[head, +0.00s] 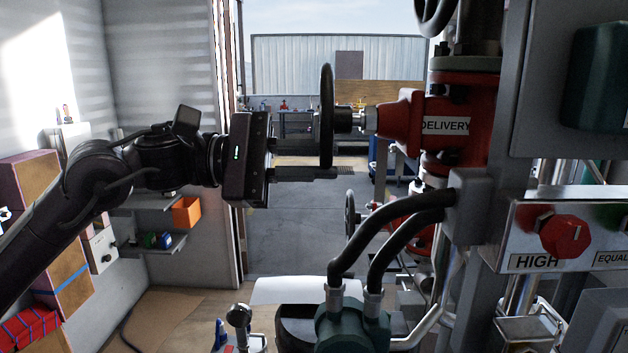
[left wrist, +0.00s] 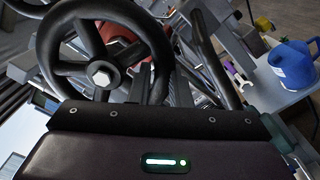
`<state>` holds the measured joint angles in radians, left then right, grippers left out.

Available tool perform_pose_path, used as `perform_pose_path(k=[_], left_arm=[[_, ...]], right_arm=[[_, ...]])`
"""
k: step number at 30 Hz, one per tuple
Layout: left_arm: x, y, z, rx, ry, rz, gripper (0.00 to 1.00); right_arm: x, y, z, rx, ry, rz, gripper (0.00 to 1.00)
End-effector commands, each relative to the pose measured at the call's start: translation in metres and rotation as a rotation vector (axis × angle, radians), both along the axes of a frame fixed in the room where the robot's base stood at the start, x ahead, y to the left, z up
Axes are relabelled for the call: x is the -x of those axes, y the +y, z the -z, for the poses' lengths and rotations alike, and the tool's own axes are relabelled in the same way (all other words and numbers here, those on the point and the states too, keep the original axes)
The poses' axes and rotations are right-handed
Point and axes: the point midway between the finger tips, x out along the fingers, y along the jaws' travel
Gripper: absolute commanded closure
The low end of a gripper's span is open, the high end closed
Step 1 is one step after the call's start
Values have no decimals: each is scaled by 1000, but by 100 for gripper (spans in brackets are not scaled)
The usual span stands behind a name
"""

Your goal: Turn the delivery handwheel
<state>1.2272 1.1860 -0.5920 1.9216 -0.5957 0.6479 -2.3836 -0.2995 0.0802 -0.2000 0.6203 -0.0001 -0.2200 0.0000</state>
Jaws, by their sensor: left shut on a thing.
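The delivery handwheel (head: 327,110) is a black wheel seen nearly edge-on in the head view. Its shaft runs right into a red valve body (head: 400,115) labelled DELIVERY. My left gripper (head: 338,172) reaches in from the left, with its fingers at the lowest part of the wheel's rim. It is shut on the rim. In the left wrist view the handwheel (left wrist: 102,74) shows face-on with spokes and a pale hex nut at the hub. The gripper's body covers its lower part, and the exact finger contact is partly hidden. My right gripper is not in view.
Another dark handwheel (head: 350,214) sits lower, and part of one (head: 436,14) shows at the top. Black hoses (head: 385,235) curve below the valve. A panel with a red HIGH knob (head: 565,236) stands at right. Shelves with an orange bin (head: 186,211) are at left.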

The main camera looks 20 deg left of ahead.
Motion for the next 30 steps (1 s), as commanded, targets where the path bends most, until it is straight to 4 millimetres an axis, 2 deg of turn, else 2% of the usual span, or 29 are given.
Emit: perform_pose_path(k=[3,4,8,19,30], left_arm=[[-8,2,8,-48,-162,0,100],[-9,2,7,-56,-186,0,81],[-8,2,6,-53,-176,0,64],[-8,5,6,-51,-176,-1,64],[0,34,6,-51,-176,-2,64]], right_arm=[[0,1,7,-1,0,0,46],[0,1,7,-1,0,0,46],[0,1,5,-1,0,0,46],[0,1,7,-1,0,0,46],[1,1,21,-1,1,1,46]])
